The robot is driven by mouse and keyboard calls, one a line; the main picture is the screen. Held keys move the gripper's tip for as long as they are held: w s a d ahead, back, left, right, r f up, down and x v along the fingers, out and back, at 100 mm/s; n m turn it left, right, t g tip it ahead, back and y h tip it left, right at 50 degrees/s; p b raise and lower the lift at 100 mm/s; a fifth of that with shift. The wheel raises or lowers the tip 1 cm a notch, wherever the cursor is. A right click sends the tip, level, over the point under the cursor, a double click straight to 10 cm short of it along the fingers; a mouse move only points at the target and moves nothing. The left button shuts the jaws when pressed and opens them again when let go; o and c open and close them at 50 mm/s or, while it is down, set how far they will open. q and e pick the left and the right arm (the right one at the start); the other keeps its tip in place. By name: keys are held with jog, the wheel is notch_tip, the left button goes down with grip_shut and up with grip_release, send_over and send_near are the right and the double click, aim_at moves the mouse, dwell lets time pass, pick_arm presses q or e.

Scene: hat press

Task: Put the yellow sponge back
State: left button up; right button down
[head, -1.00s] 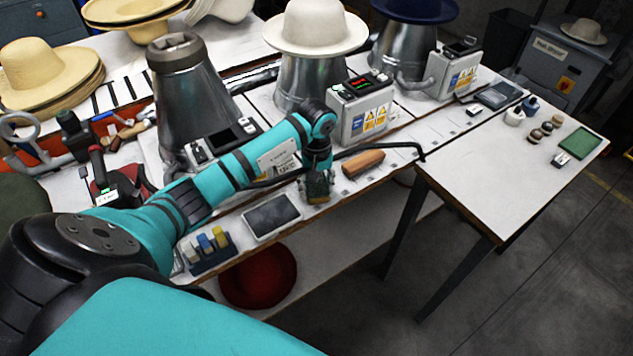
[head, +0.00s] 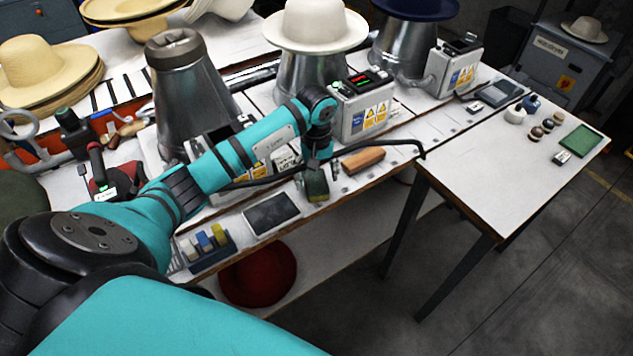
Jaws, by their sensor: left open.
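A small block with a dark green face and a yellowish side (head: 317,187), which looks like the sponge, stands near the bench's front edge. My left gripper (head: 314,168) is open and directly above it, pointing down. The fingertips are dark and small, and whether they touch the block is hard to tell. A blue holder (head: 212,260) at the lower left carries small blocks, among them a yellow one (head: 203,241). My right gripper is not in view.
A grey tray-like pad (head: 270,214) lies left of the block, and a brown wooden piece (head: 362,160) lies right of it. A control box (head: 362,112) and a metal cone with a white hat (head: 315,25) stand behind. The right side table (head: 480,180) is mostly clear.

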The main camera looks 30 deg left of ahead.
aim_at(316, 182)
pick_arm(q)
notch_tip(316, 182, up, 9)
jog(key=b, duration=0.1)
jog(key=shift+r+b, duration=0.2)
jog(key=shift+b, duration=0.1)
